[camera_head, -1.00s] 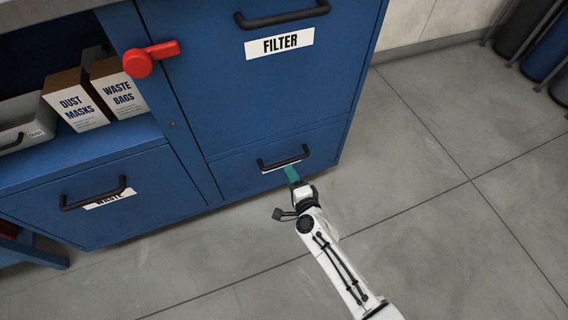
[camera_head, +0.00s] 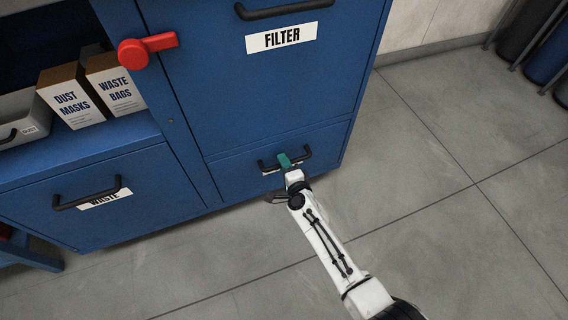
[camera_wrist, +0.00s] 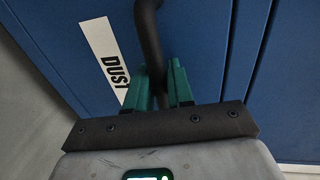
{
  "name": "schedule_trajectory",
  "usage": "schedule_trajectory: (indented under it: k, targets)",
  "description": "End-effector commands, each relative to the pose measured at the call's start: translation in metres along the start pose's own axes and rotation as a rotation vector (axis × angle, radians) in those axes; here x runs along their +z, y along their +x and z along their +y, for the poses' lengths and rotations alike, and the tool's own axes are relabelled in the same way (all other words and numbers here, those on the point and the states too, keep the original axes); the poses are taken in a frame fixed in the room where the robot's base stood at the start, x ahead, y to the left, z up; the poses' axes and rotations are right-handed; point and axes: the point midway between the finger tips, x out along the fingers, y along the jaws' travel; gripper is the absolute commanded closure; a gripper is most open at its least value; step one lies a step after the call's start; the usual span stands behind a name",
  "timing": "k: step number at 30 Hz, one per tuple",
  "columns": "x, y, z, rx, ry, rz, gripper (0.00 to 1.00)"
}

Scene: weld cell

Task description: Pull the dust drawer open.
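The dust drawer (camera_head: 238,178) is the low blue drawer under the FILTER door, and its front looks flush with the cabinet. Its black bar handle (camera_head: 304,154) also shows in the wrist view (camera_wrist: 148,30), beside a white DUST label (camera_wrist: 105,50). My gripper (camera_head: 284,160) is at the middle of this handle. In the wrist view my gripper's green fingers (camera_wrist: 160,82) stand on either side of the bar, close against it, and look shut on it. The fingers hide part of the handle and the label in the head view.
The FILTER door (camera_head: 265,90) is above, with a red lever (camera_head: 135,52) at its left. The WASTE drawer (camera_head: 130,205) is shut at the left. Boxes of dust masks (camera_head: 70,103) and waste bags (camera_head: 117,92) stand on the open shelf. The floor (camera_head: 420,230) before the drawer is clear.

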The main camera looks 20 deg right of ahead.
Motion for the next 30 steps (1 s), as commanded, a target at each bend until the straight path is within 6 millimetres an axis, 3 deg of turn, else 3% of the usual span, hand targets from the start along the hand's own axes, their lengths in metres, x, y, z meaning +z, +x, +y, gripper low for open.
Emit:
schedule_trajectory:
  k: [6, 21, 26, 30]
  targets:
    - [0.0, 0.0, 0.001, 0.001, 0.0, 0.0, 1.0]
    - [0.0, -0.003, 0.001, 0.002, 0.0, -0.001, 1.0]
    - [0.0, -0.017, 0.004, 0.003, 0.0, -0.001, 1.0]
    - [0.0, -0.042, 0.009, 0.005, 0.0, -0.001, 1.0]
